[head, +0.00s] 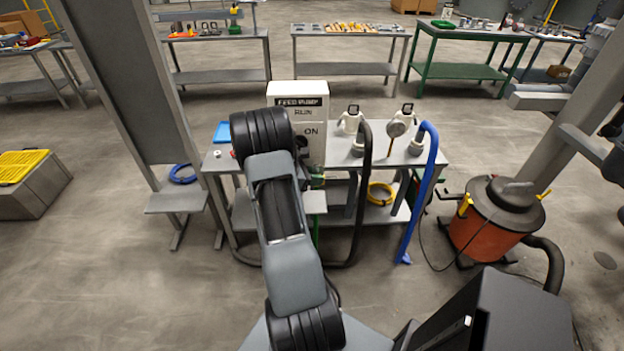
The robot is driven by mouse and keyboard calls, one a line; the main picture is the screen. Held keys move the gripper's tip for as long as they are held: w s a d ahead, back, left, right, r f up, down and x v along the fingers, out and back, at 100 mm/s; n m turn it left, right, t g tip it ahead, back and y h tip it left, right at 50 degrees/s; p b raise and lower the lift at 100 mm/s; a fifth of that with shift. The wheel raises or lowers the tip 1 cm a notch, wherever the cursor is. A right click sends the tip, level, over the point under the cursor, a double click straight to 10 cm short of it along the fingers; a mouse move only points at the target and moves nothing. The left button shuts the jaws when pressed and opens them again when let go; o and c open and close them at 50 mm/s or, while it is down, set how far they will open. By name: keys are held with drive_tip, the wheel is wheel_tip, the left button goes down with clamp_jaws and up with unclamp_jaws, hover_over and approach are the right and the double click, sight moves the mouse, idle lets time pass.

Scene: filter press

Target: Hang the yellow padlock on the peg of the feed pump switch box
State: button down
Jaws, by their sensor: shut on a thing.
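The feed pump switch box (312,115) is a white upright box on the grey workbench. Its front reads FEED PUMP, RUN and ON. My arm crosses in front of its left and lower front. I cannot make out its peg. My gripper is hidden behind my own arm links, so its jaws do not show. I cannot see the yellow padlock anywhere in this view.
An orange vacuum drum (488,230) stands at right. A grey post (130,80) rises at left.

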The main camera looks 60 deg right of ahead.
drive_tip(key=shift+w+d+f, duration=0.15)
drive_tip(key=shift+f, duration=0.1)
drive_tip(key=c, duration=0.8)
unclamp_jaws()
drive_tip(key=shift+c, duration=0.2)
